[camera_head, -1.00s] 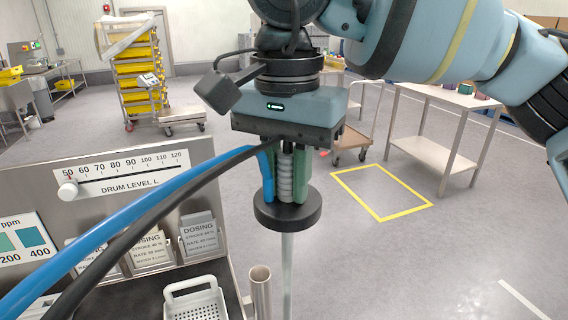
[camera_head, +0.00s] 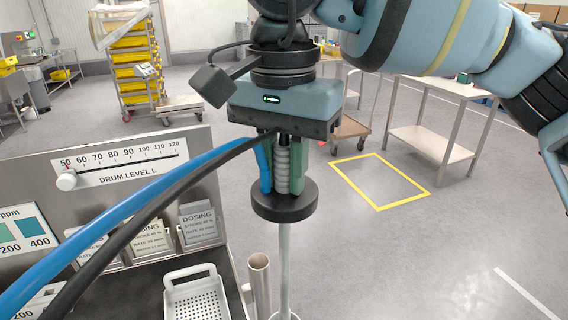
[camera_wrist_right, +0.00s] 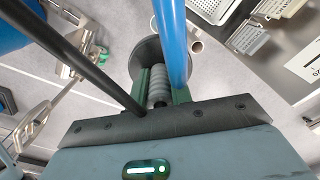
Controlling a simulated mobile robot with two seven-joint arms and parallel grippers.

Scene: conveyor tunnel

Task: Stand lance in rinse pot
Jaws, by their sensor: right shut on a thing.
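The lance has a grey ribbed grip (camera_head: 282,165), a black disc collar (camera_head: 285,203) and a thin pale tube (camera_head: 285,260) hanging nearly upright. My right gripper (camera_head: 281,185) is shut on the ribbed grip, its green fingers on either side. The wrist view also shows the grip (camera_wrist_right: 161,82) between the fingers, with the collar beyond. The lance's lower end is cut off by the head picture's bottom edge. A pale rim (camera_head: 294,317) shows around the tube there; I cannot tell whether it is the rinse pot or whether the tip is inside. My left gripper is out of view.
A steel upright tube (camera_head: 259,278) stands just left of the lance. A white perforated basket (camera_head: 195,290) sits on the dark bench beside the drum level panel (camera_head: 118,172). A blue hose (camera_head: 130,205) and black cable cross in front.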

